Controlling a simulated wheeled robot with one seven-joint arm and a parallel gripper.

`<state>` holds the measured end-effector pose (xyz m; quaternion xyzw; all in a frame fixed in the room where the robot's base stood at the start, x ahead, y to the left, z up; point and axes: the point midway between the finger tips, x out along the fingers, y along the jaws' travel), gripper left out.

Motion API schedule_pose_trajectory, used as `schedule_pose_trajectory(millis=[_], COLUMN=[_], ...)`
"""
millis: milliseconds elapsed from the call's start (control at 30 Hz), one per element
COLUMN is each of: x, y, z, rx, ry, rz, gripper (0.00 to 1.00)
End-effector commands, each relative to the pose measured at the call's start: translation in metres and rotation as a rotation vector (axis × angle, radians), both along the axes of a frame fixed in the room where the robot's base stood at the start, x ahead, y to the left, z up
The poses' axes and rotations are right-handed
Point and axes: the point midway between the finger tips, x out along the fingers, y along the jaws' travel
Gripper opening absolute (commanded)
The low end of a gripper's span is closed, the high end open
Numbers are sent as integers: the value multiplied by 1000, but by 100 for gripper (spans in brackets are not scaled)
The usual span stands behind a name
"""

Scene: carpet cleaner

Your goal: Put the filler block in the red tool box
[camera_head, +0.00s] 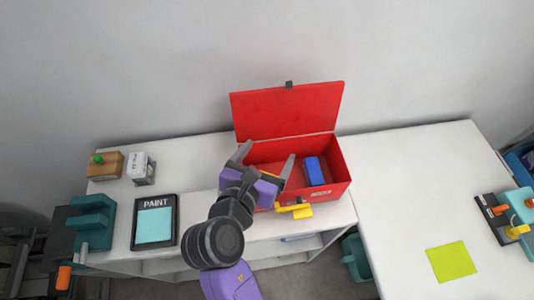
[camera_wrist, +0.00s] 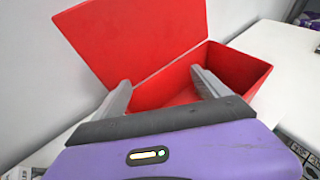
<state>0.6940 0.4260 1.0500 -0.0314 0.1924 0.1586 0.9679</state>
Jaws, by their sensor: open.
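The red tool box (camera_head: 336,187) stands on the white shelf with its lid (camera_head: 288,112) raised; it also fills the upper part of the wrist view (camera_wrist: 245,72). A small white block with dark lettering (camera_head: 138,166) sits at the back left of the shelf. It looks like the filler block, but the lettering is too small to read surely. A blue block (camera_head: 316,171) is inside the tool box, at its right side. My gripper (camera_head: 269,152) is open over the left part of the box. The wrist view shows nothing between its fingers (camera_wrist: 160,80).
A wooden block with a green knob (camera_head: 104,165) stands left of the white block. A paint tray (camera_head: 154,222) and a teal holder (camera_head: 94,222) are nearer. A yellow item (camera_head: 296,211) is at the box's front. The right table has a yellow-green square (camera_head: 451,262) and free room.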

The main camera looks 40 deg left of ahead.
Motion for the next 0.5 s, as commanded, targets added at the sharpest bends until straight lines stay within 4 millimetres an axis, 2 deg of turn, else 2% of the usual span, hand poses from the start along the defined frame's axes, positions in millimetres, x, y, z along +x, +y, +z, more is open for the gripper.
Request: schedule_pose_trajectory(millis=[167, 500], x=[-5, -50], y=[-1, -17], z=[1, 20], rx=[0, 1], ry=[1, 0], rz=[0, 2], gripper=[85, 85])
